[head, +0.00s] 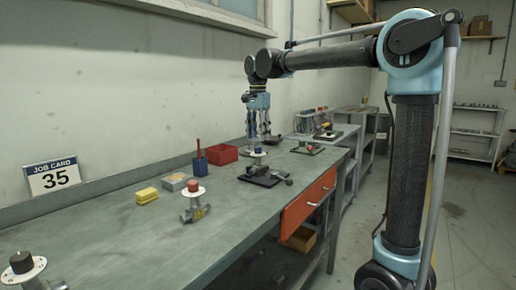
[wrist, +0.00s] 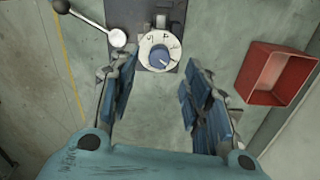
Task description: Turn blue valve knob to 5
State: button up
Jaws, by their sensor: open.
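The blue valve knob (wrist: 159,58) sits at the centre of a round white dial (wrist: 146,46) in the wrist view. Numerals including 5 and 4 show along the dial's far side; I cannot clearly read where the knob points. In the head view the dial (head: 258,154) stands on a valve with a dark base plate (head: 262,179) on the bench. My gripper (wrist: 160,70) is open, its fingers either side of the knob in the picture and apart from it. In the head view my gripper (head: 259,139) hangs pointing down just above the knob.
A metal lever (wrist: 90,20) with a dark ball end lies beside the dial. A red box (wrist: 275,73) stands to the right in the wrist view. On the bench are a red-knob valve (head: 194,187), a black-knob valve (head: 22,262) and a yellow sponge (head: 146,195).

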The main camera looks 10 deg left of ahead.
aim_at(258, 147)
jog(key=shift+f, duration=2.65)
grip_shut()
